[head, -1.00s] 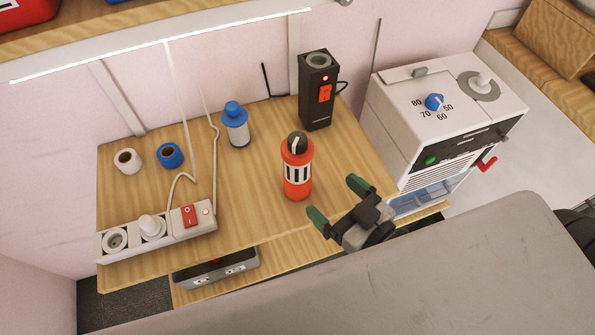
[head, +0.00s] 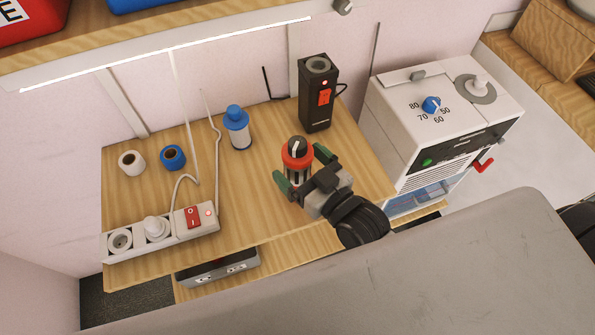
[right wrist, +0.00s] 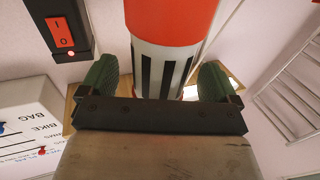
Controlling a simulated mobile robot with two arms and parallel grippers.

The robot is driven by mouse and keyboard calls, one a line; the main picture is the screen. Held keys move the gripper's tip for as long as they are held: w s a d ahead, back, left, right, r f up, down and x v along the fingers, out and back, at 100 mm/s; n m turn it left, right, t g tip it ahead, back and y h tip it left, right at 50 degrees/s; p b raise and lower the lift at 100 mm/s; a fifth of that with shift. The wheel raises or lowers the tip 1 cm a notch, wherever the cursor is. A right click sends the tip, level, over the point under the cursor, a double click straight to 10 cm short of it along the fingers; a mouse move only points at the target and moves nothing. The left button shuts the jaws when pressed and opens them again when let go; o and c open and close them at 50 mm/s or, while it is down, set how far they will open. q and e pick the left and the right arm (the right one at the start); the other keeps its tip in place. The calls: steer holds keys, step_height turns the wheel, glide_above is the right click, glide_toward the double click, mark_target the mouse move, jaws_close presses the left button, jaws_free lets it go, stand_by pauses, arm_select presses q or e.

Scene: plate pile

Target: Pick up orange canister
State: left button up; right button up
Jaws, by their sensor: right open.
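The orange canister (head: 297,152) stands upright on the wooden shelf, with a black cap and a white band with black stripes. Its lower part is hidden behind my right gripper (head: 302,168) in the head view. That gripper is open, with a green-padded finger on either side of the canister. In the right wrist view the canister (right wrist: 168,45) rises between the two green fingers of the right gripper (right wrist: 158,85), with a gap visible on each side. My left gripper is not in view.
A black box with a red switch (head: 318,95) stands behind the canister. A blue and white bottle (head: 237,128), blue tape roll (head: 172,157), white tape roll (head: 131,163) and power strip (head: 160,236) are to the left. A white machine (head: 440,120) stands to the right.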

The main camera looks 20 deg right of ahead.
steer(key=shift+w+a, duration=0.25)
steer(key=shift+w, duration=0.35)
steer(key=shift+r, duration=0.1)
jaws_close()
steer(key=shift+r, duration=0.1)
